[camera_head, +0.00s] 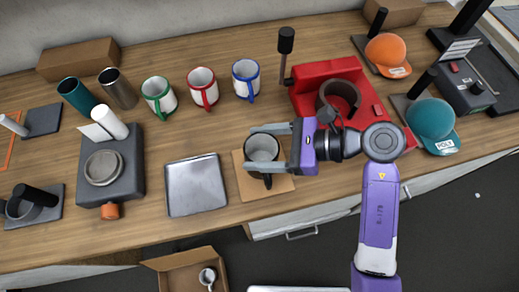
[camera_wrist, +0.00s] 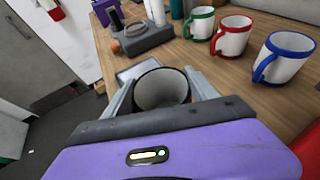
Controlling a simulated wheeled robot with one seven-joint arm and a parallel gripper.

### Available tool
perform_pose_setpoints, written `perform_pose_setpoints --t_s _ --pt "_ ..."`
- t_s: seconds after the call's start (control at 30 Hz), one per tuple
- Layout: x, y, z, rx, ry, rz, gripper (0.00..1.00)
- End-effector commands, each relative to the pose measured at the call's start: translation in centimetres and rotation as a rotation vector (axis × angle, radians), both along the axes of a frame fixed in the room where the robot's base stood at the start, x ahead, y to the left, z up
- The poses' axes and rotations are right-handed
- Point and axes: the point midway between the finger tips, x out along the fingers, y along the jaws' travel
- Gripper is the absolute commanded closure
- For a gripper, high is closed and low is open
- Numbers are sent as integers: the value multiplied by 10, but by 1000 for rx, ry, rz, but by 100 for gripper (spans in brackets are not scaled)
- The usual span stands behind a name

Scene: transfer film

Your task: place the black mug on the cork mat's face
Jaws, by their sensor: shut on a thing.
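The black mug (camera_head: 266,174) has a dark outside and a pale inside, and it stands upright. It is over or on the square tan cork mat (camera_head: 283,186) near the front edge of the bench. I cannot tell whether its base touches the mat. My gripper (camera_head: 268,149) reaches in from the right, with its two grey fingers on either side of the mug. In the wrist view the mug (camera_wrist: 162,90) sits between the fingers, its open mouth facing the camera. The mug's base and the mat beneath it are hidden there.
A silver plate (camera_head: 196,186) lies left of the mat. White mugs with green, red (camera_head: 203,90) and blue (camera_head: 246,79) trim stand behind. A red mug press (camera_head: 332,84) is at the right, close to my arm. An open cardboard box (camera_head: 185,270) stands below the bench.

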Motion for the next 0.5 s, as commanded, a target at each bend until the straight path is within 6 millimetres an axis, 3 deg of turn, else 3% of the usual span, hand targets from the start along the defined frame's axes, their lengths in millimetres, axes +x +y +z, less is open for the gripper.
perform_pose_setpoints --t_s 0.2,0.5 --pt "0 0 -27 1 3 -1 100" --pt "0 0 -30 1 0 0 100"
